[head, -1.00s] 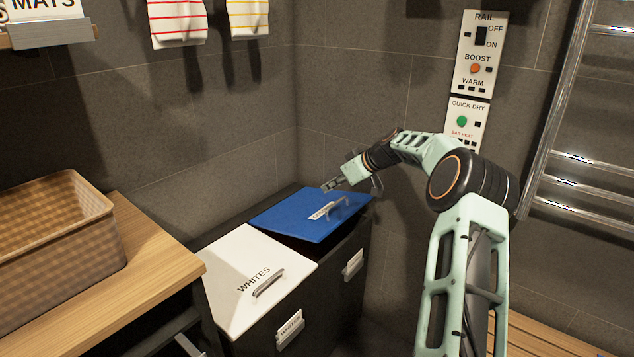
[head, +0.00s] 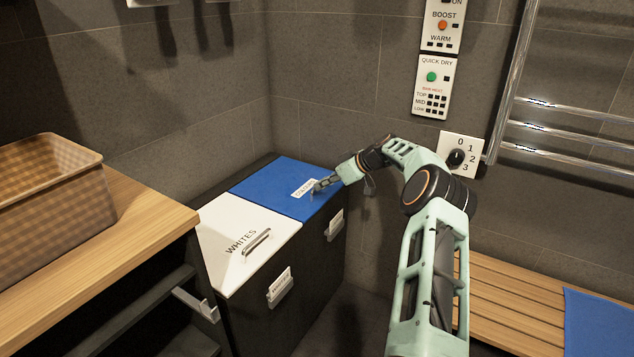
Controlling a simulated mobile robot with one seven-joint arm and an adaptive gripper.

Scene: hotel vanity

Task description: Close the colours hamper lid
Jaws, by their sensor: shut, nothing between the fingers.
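The blue colours lid (head: 272,183) lies on the far half of the black hamper (head: 265,290), level with the white lid beside it, with no gap that I can see. Its white label (head: 302,188) is partly covered by my gripper. My gripper (head: 318,187) is shut and empty, over the right part of the blue lid at its handle area; whether it touches the lid I cannot tell. The white lid marked WHITES (head: 228,217) lies flat on the near half.
A wooden counter (head: 150,215) with a wicker basket (head: 45,225) stands at the left. Wall panels with buttons (head: 432,85), a dial (head: 457,157) and a chrome towel rail (head: 560,110) are at the right. A slatted wooden bench (head: 510,300) holds a blue mat (head: 600,320).

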